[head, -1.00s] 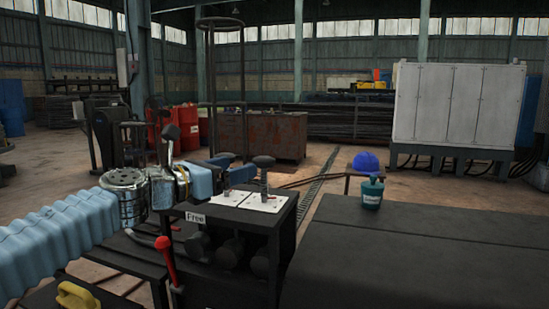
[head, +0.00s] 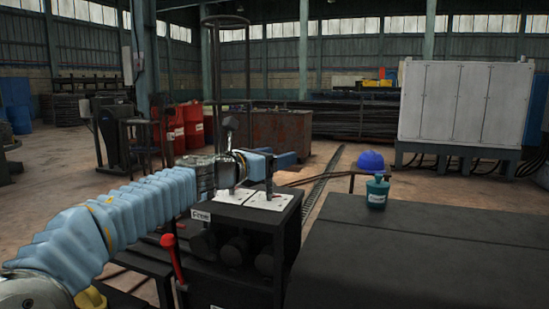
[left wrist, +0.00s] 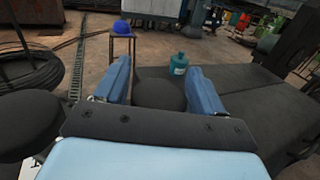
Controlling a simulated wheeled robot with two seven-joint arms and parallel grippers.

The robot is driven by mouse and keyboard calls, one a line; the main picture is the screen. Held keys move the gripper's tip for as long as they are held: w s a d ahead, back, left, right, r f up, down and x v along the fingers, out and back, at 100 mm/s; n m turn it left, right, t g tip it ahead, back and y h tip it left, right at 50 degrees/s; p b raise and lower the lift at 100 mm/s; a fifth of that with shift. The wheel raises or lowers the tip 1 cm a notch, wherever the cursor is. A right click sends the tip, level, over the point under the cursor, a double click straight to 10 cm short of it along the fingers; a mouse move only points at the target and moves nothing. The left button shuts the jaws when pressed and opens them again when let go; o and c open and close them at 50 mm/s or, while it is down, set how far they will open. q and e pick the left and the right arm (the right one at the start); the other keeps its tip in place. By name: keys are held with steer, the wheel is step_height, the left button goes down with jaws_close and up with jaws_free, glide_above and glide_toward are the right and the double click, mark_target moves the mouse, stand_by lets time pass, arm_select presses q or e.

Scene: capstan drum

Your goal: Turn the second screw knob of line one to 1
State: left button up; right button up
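A black box (head: 250,222) carries two white plates (head: 270,201) on top, each with an upright stem. The dark round top of one knob (left wrist: 158,95) shows between my left gripper's fingers in the left wrist view. In the head view the gripper covers this top; the stem (head: 269,186) shows below it. My left gripper (left wrist: 158,78) has its blue fingers spread on both sides of the knob; I cannot tell whether they touch it. It also shows in the head view (head: 284,159). A second dark knob (left wrist: 30,118) is at the wrist view's left. My right gripper is not in view.
A red-handled lever (head: 174,258) stands in front of the box, by a "Free" sign (head: 200,215). A dark table (head: 430,245) at the right carries a teal bottle (head: 377,192). A blue helmet (head: 368,160) lies on a small stand behind.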

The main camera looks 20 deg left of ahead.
arm_select(q)
steer(key=c, duration=0.7)
steer(key=shift+y, duration=0.3)
